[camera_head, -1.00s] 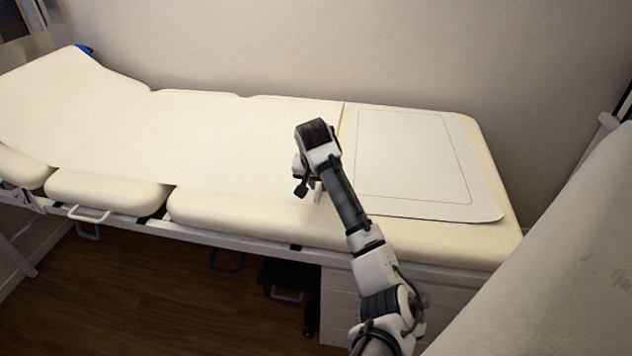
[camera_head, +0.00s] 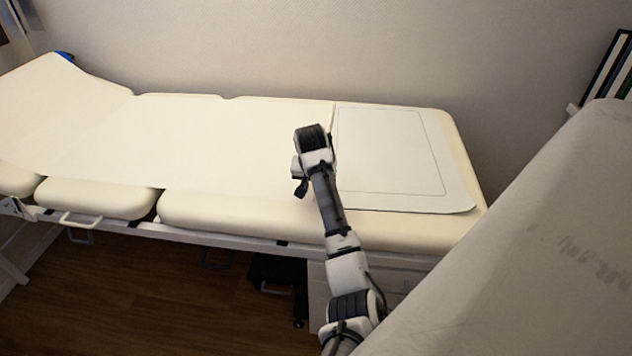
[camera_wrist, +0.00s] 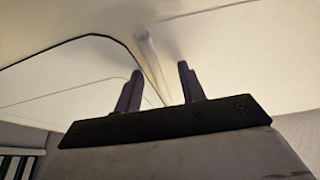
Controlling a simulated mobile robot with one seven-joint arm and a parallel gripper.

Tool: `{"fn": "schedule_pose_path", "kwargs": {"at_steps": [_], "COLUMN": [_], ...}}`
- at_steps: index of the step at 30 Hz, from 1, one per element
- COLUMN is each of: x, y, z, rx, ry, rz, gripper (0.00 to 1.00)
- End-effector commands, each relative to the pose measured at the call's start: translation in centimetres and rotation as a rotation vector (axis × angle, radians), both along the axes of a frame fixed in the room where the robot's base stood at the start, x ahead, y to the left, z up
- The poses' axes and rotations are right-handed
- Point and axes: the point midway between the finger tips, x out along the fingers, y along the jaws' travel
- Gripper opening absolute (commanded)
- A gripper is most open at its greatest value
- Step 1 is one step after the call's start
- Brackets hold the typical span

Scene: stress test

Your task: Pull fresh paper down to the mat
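The white paper (camera_head: 225,140) covers the exam table from its raised left end to an edge just left of the mat. The white mat (camera_head: 395,160), with a thin dark outline, lies at the table's right end. My gripper (camera_head: 309,165) is over the paper near that edge; its fingertips are hidden in the head view. In the wrist view my gripper (camera_wrist: 159,68) has two dark fingers standing apart. A pale raised ridge, seemingly the paper's edge (camera_wrist: 151,60), runs between and beyond them. I cannot tell whether the fingers touch it.
The padded exam table (camera_head: 250,213) stands along the wall, with handles and a metal frame below its front edge. A dark box (camera_head: 272,272) is under it. A large grey-white surface (camera_head: 540,250) fills the right foreground. Wood floor (camera_head: 130,295) shows at the front left.

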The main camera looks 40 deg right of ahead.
Motion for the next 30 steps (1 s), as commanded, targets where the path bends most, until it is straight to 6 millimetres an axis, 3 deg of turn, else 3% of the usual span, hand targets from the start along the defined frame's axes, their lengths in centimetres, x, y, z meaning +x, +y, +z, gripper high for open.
{"fn": "schedule_pose_path", "kwargs": {"at_steps": [5, 10, 24, 30], "x": [0.0, -0.3, -3.0, -3.4], "y": [0.0, 0.5, 3.4, 3.9], "z": [0.0, 1.4, 11.5, 12.7], "rx": [0.002, 0.0, -0.003, -0.001], "ry": [0.001, -0.001, 0.0, 0.001], "rz": [0.0, 0.0, -0.001, 0.0], "gripper": [0.4, 0.4, 0.4, 0.4]}}
